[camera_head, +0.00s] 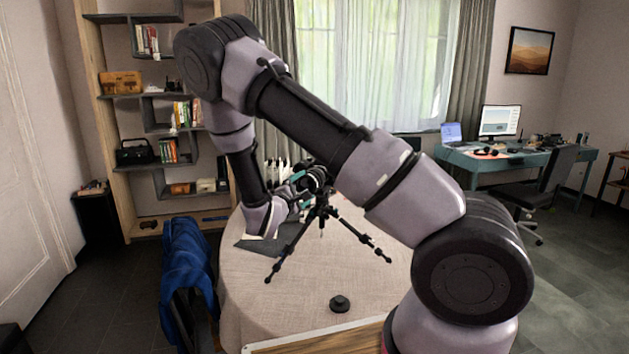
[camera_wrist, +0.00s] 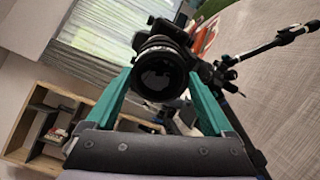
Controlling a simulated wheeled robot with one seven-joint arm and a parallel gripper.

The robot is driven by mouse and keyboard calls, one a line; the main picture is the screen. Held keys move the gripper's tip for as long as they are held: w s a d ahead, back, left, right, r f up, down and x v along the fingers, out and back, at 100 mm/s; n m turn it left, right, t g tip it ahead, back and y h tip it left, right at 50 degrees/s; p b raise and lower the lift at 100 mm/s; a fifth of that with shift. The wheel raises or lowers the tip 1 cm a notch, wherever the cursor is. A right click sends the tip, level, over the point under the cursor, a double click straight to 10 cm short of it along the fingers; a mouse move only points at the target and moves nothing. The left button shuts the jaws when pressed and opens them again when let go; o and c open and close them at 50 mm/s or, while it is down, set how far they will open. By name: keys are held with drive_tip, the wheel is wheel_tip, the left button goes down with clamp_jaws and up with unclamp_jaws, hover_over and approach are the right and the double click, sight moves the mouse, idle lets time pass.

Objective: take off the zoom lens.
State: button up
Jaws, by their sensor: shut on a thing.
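The zoom lens (camera_wrist: 162,68) is a black barrel facing the wrist camera, with its dark front glass showing. Behind it is the black camera body (camera_wrist: 180,28), and the two look in line; whether there is a gap between them I cannot tell. In the head view the camera (camera_head: 316,178) sits on a black tripod (camera_head: 322,213) standing on the round table. My gripper (camera_head: 298,189) is beside the camera. In the wrist view its teal fingers (camera_wrist: 162,82) lie on both sides of the lens, shut on it. My arm partly hides the table.
The round table (camera_head: 275,305) has a pale cloth. A small black round piece (camera_head: 340,303) lies near its front, with clear cloth around it. The tripod's legs spread wide. A chair with blue cloth (camera_head: 187,270) stands at the left.

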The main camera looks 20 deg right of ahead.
drive_tip(key=shift+v, duration=2.15)
drive_tip(key=shift+r, duration=0.15)
